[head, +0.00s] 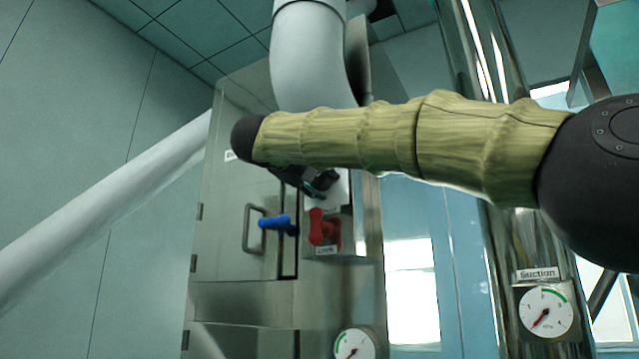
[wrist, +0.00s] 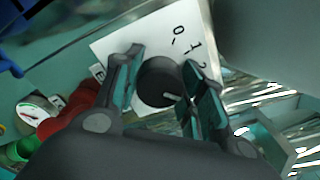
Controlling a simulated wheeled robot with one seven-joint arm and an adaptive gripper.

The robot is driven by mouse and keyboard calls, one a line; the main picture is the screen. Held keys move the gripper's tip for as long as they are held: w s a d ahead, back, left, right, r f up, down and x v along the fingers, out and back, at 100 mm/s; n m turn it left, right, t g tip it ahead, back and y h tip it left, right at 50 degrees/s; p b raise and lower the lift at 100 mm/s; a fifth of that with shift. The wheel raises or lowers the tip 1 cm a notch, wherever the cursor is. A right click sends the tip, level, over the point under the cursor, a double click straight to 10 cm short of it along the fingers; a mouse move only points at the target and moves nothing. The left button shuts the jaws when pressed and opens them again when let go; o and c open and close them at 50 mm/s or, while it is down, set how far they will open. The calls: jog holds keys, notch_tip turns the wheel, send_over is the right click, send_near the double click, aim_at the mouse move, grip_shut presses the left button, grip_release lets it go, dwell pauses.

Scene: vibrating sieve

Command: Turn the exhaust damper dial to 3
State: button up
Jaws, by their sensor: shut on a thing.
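The exhaust damper dial (wrist: 157,78) is a round black knob with a white pointer line, on a white plate (wrist: 112,46). The numbers 0, 1 and part of 2 show along the plate's upper right; any further numbers are hidden behind my right finger. The pointer aims right, towards that finger, past the visible numbers. My gripper (wrist: 168,88) is shut on the dial, one finger on each side. In the head view my gripper (head: 311,184) is in front of the plate (head: 341,190) and hides the dial.
Just below are a red lock knob (head: 322,228) and a blue handle (head: 275,222) on the steel cabinet (head: 228,240). A suction gauge (head: 546,313) is at lower right, another gauge (head: 354,346) at the bottom. A large white pipe (head: 308,60) rises above.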

jog(key=o, duration=1)
jog(key=v, duration=1.2)
jog(key=shift+f, duration=0.1)
